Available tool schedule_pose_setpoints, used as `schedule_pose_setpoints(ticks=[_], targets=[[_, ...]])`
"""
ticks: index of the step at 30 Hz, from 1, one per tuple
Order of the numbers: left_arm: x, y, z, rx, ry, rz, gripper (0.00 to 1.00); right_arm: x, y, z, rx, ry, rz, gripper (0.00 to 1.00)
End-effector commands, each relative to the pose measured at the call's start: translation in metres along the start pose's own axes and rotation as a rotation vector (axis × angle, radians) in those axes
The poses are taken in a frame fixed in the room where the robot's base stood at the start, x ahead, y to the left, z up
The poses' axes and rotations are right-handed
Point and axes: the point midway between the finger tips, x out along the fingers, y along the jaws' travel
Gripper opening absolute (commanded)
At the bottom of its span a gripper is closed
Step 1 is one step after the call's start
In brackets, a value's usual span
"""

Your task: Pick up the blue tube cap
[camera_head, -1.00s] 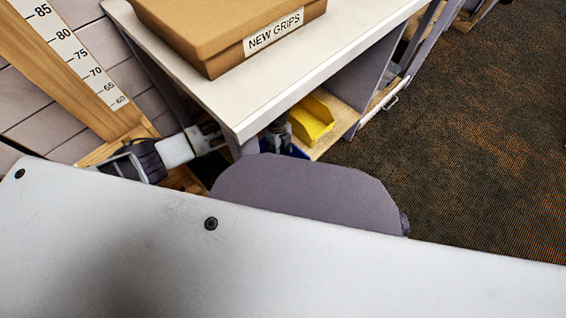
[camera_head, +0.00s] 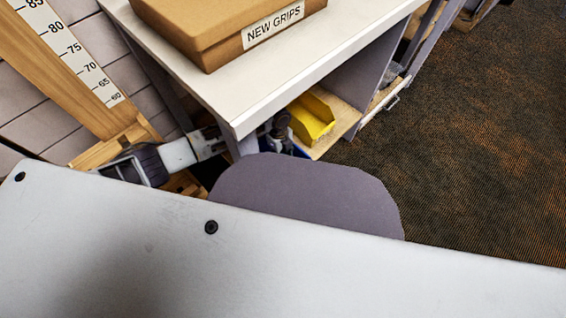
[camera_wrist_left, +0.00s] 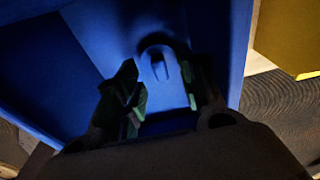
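My left gripper (camera_head: 279,127) reaches in under the white tabletop, beside its near corner, and is small and partly hidden in the head view. A blue bin (camera_head: 299,152) shows just below it. In the left wrist view the two dark fingers (camera_wrist_left: 168,98) stand apart inside the blue bin (camera_wrist_left: 40,75). A rounded, dark-edged blue shape lies between and beyond the fingertips. It is blue on blue in deep shadow, so I cannot tell if it is the tube cap. Nothing is clearly held. My right gripper is not in view.
A yellow bin (camera_head: 312,117) stands on the wooden shelf right of the gripper. A cardboard box labelled NEW GRIPS (camera_head: 215,30) sits on the white tabletop (camera_head: 300,75) above. A wooden ruler board (camera_head: 60,60) leans at the left. Carpet (camera_head: 480,150) is clear at right.

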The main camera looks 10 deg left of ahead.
Motion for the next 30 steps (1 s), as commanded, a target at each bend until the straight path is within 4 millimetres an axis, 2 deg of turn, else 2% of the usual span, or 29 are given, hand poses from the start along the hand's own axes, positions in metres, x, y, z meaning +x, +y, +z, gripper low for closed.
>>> schedule_pose_setpoints(ticks=[1,7,24,30], targets=[[0.007,0.0,0.0,0.0,0.0,0.001,0.39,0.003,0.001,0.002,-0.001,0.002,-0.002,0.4],[0.018,0.0,0.0,0.0,0.0,0.0,0.39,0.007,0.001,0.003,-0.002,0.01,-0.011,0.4],[0.019,0.0,0.0,0.0,0.0,0.0,0.39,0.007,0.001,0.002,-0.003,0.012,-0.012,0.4],[0.019,0.0,0.0,0.0,0.0,0.0,0.14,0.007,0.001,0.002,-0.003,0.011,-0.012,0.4]])
